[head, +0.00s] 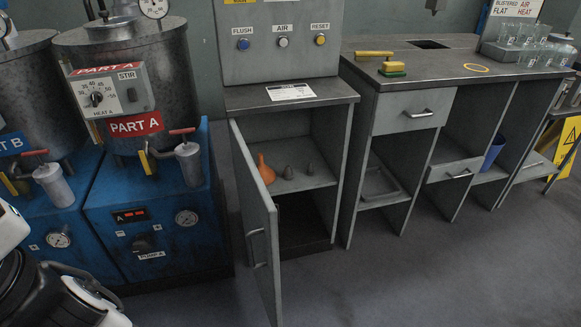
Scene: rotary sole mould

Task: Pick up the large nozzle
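Two small grey cone-shaped pieces, which look like nozzles, stand upright on the shelf of an open cabinet. One grey nozzle (288,172) is in the middle of the shelf and the other grey nozzle (310,169) is to its right, apart from it. They look close in size, and I cannot tell surely which is the large one. An orange funnel-like piece (266,171) is to their left, near the door side. White and black parts of my own body show at the lower left. My gripper's fingers are not visible.
The cabinet door (258,230) hangs open toward me, left of the opening. Blue machines with tanks (150,235) stand at the left. A grey workbench (450,60) stands at the right. The floor (400,280) in front of the bench is clear.

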